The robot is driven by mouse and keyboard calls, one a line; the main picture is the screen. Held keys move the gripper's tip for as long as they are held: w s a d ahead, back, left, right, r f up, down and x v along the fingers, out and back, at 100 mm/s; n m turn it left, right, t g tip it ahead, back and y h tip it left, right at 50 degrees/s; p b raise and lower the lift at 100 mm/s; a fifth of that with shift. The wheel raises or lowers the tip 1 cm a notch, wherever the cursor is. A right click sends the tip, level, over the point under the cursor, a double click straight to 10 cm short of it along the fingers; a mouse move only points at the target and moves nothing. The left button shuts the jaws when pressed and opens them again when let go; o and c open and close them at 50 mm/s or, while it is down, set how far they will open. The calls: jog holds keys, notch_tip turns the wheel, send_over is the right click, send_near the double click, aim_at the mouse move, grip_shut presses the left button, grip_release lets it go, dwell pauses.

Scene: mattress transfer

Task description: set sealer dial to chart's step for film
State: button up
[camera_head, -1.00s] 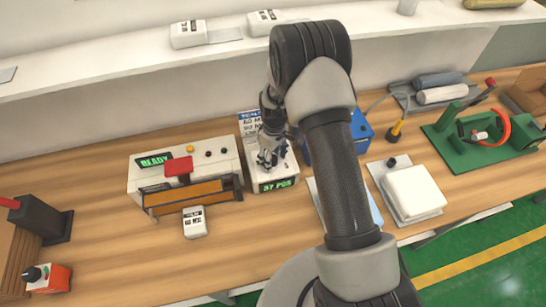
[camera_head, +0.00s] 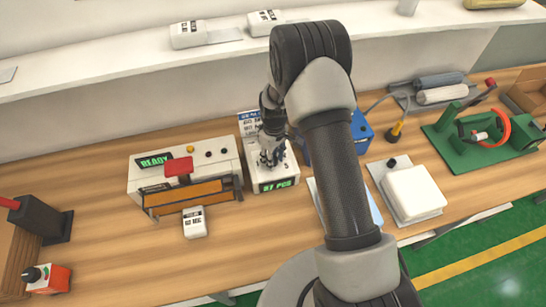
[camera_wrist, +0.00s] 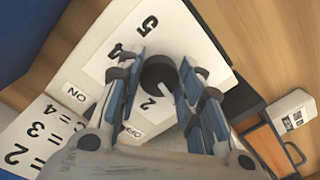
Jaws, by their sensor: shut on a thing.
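The sealer's dial (camera_wrist: 158,72) is a dark round knob on a white face plate (camera_wrist: 200,45) printed with 2, 4 and 5. My gripper (camera_wrist: 162,66) is shut on the dial, one blue-grey finger on either side. In the head view my gripper (camera_head: 271,160) is over the white dial box (camera_head: 288,176) and hides the dial; the green display (camera_head: 277,185) on its front ends in "POS". The chart (camera_head: 250,123) stands behind the box and is partly hidden. In the wrist view its lines (camera_wrist: 32,135) show "= 2", "= 3" and "= 4".
The sealer body (camera_head: 227,165) with a READY screen (camera_head: 156,161) stands left of the box. A labelled white pack (camera_head: 194,222) lies before it. A blue case (camera_head: 362,132) is close on the right. Bare table (camera_head: 120,240) lies at the front left.

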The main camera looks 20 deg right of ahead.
jog(key=shift+m, duration=0.3)
jog(key=m+b, duration=0.1)
jog(key=m, duration=0.2)
jog(key=shift+m, duration=0.3)
jog(key=m+b, duration=0.1)
jog(key=m, duration=0.4)
jog(key=shift+a, duration=0.1)
jog(key=shift+m, duration=0.3)
jog(key=o, duration=1.1)
jog(key=shift+c, duration=0.2)
notch_tip(320, 180, up, 12)
